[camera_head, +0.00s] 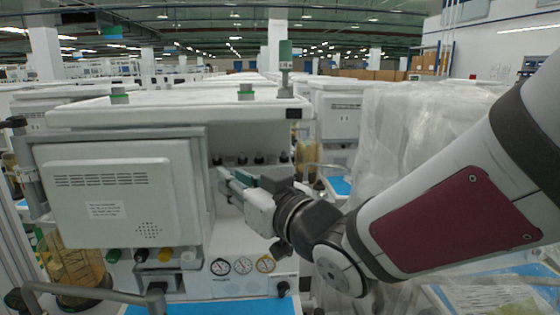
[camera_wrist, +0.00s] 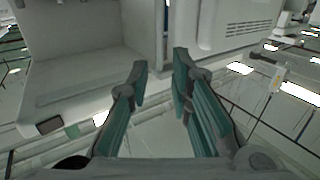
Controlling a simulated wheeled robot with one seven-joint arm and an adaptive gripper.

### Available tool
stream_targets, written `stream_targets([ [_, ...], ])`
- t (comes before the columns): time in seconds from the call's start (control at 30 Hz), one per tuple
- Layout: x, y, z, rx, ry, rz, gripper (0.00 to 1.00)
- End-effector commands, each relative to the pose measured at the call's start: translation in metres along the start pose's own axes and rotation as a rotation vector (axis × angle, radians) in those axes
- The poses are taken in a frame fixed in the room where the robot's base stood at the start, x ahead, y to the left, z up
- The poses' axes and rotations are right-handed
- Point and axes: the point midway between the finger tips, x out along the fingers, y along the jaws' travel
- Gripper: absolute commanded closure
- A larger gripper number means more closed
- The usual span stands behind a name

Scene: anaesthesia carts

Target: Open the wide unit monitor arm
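The wide unit's monitor (camera_head: 125,200) is at the left in the head view, a light grey panel with vent slots, a label and a speaker grille. It hangs at the front of the wide cart (camera_head: 180,112). A bracket (camera_head: 30,180) shows at its left; whether this is the monitor arm is unclear. My gripper (camera_head: 226,182) is just right of the monitor's right edge. In the wrist view, my gripper (camera_wrist: 160,62) is open with nothing held between the fingers. The vented monitor panel (camera_wrist: 225,40) lies beyond the right finger; contact is not visible.
Gauges (camera_head: 242,265) and knobs line the cart's front below my gripper. A curved handle (camera_head: 90,292) stands at lower left. A plastic-wrapped unit (camera_head: 405,130) stands at the right, behind my arm. More carts fill the hall behind.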

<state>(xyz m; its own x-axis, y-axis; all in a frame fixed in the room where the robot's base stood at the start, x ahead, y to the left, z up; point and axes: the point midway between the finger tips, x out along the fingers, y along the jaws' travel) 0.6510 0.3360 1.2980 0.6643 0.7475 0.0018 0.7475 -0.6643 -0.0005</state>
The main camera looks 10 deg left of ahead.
Motion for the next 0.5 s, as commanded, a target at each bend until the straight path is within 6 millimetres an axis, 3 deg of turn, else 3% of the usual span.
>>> stream_targets([
  [0.5,0.091,0.000,0.001,0.000,-0.003,0.001,0.80],
])
